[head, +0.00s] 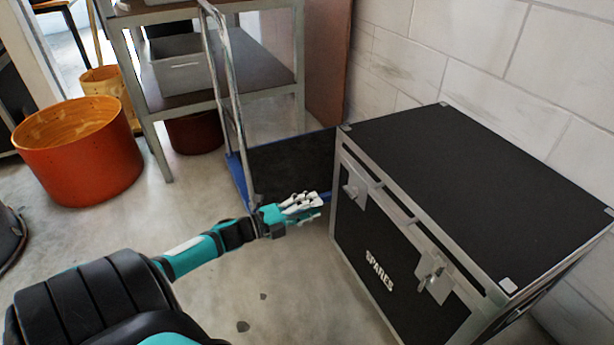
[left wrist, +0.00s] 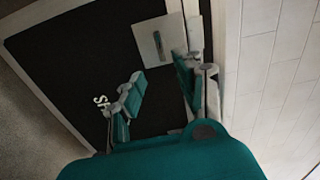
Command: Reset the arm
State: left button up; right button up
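My left gripper (head: 303,207) is at the end of the teal arm that reaches in from the left in the head view. It is beside the left end of the black case's front. In the left wrist view its two fingers (left wrist: 162,88) stand apart with nothing between them, so it is open. The black case (head: 465,150) has silver edges, the word SPARES on its front and a closed lid. Its left latch (head: 355,186) is just right of the gripper, and a latch plate (left wrist: 153,42) shows beyond the fingers. I cannot tell if they touch. My right gripper is not in view.
A blue trolley (head: 238,178) with an upright handle stands behind the gripper. A metal shelf (head: 148,100) holds a grey bin (head: 182,75). An orange drum shell (head: 78,150) stands at the left. A white block wall (head: 480,60) is behind the case. The floor in front is mostly clear.

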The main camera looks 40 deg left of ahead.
pick_arm(q)
jog(key=shift+s+a, duration=0.2)
jog(key=shift+s, duration=0.3)
